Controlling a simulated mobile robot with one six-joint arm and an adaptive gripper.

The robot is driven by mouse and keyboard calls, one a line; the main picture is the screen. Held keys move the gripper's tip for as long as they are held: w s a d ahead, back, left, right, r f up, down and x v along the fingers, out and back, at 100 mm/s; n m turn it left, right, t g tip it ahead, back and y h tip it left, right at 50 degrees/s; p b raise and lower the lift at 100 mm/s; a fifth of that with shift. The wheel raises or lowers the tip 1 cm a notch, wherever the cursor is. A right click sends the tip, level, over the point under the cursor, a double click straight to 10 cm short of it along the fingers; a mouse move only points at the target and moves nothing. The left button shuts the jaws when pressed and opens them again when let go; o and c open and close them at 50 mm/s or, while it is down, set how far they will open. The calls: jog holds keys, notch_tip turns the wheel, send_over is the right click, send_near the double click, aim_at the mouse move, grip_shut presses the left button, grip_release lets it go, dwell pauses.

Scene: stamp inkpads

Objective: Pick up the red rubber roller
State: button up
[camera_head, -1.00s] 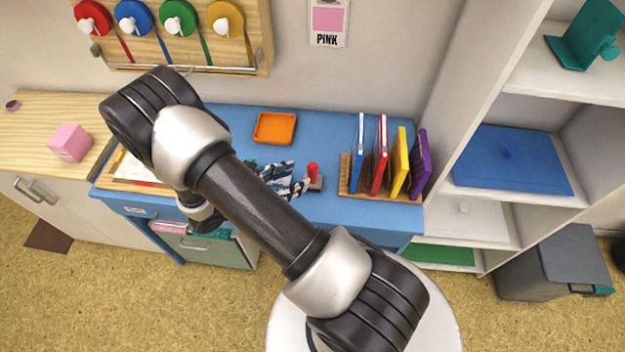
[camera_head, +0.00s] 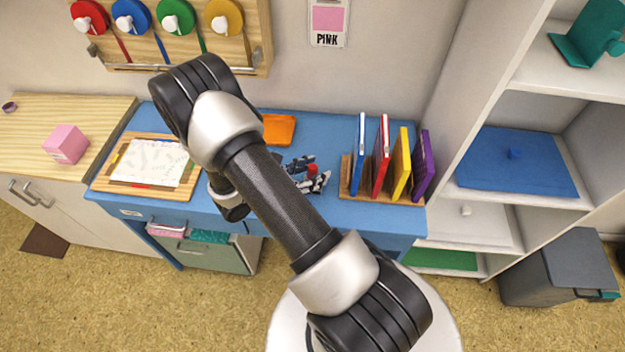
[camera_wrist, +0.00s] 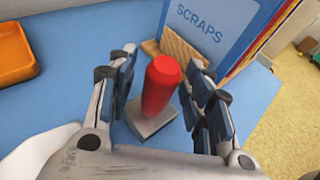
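The red rubber roller shows in the wrist view as an upright red handle (camera_wrist: 160,85) on a flat grey base (camera_wrist: 150,122), standing on the blue desk. In the head view only its red top (camera_head: 311,168) shows, partly hidden by my gripper. My gripper (camera_wrist: 157,80) is open, with one finger on each side of the red handle. My gripper also shows in the head view (camera_head: 312,180).
An orange tray (camera_head: 279,129) lies behind on the blue desk (camera_head: 330,115). A wooden rack (camera_head: 346,178) with several coloured folders stands just right of the gripper. A wooden board with paper (camera_head: 150,163) lies at the left.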

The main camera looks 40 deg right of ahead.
grip_shut()
dwell(0.3)
